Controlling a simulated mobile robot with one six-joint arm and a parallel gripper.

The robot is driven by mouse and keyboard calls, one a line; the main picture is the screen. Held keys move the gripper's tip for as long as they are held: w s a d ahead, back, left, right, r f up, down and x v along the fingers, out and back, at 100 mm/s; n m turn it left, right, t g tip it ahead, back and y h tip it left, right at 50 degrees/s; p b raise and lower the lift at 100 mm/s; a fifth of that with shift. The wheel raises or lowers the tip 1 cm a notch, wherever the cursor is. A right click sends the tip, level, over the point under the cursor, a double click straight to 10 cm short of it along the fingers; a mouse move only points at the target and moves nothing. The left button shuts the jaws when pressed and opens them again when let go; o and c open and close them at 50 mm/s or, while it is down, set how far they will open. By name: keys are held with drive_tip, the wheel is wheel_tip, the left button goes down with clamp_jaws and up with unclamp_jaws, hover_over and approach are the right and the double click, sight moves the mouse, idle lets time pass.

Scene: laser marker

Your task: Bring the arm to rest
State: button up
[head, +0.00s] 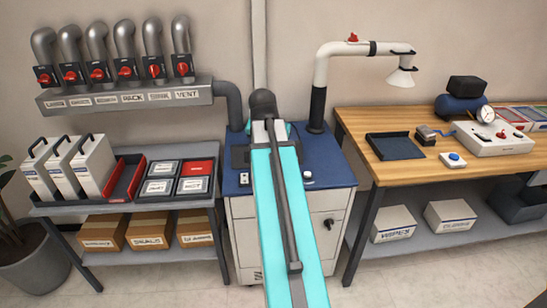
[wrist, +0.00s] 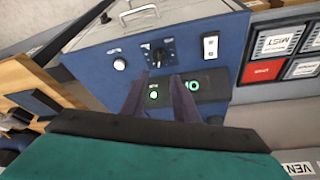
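My arm reaches from the bottom of the head view up to the blue-topped cabinet (head: 333,170), and it hides my gripper there. In the wrist view my gripper (wrist: 160,78) shows two dark fingers with a gap between them; it is open and nothing is held. The fingers are over the blue panel (wrist: 205,70), in front of a black strip (wrist: 212,88) with green lights. A round white knob (wrist: 119,64), a dark dial (wrist: 160,53) and a white switch (wrist: 211,46) sit on the panel. Whether the fingers touch the panel I cannot tell.
A jointed fume arm (head: 318,90) rises at the cabinet's back right. A grey shelf (head: 130,205) with labelled trays stands left. A wooden bench (head: 425,172) with a gauge box (head: 490,138) stands right.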

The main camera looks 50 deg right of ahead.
drive_tip(key=shift+a+r, duration=0.15)
drive_tip(key=shift+r, duration=0.1)
idle(0.5)
drive_tip(key=w+a+f+n+g+y, duration=0.1)
drive_tip(key=a+f+n+g, duration=0.15)
drive_tip(key=a+f, duration=1.1)
drive_tip(key=a+f+n+g+y, duration=0.1)
drive_tip(key=a+f+n+y, duration=0.15)
drive_tip(key=a+f, duration=1.1)
drive_tip(key=s+a+f+n+g, duration=0.1)
drive_tip(key=s+a+f+n, duration=0.1)
drive_tip(key=s+a+f, duration=0.3)
drive_tip(key=s+a+f+n+g, duration=0.1)
drive_tip(key=s+a+f+n, duration=0.2)
drive_tip(key=s+f, duration=0.7)
drive_tip(key=s+a+f+n+g, duration=0.2)
drive_tip(key=s+a+f, duration=0.5)
drive_tip(key=f, duration=0.4)
drive_tip(key=shift+s+a+n, duration=0.2)
drive_tip(key=shift+s+n, duration=0.1)
drive_tip(key=shift+s, duration=0.55)
drive_tip(key=shift+f, duration=0.1)
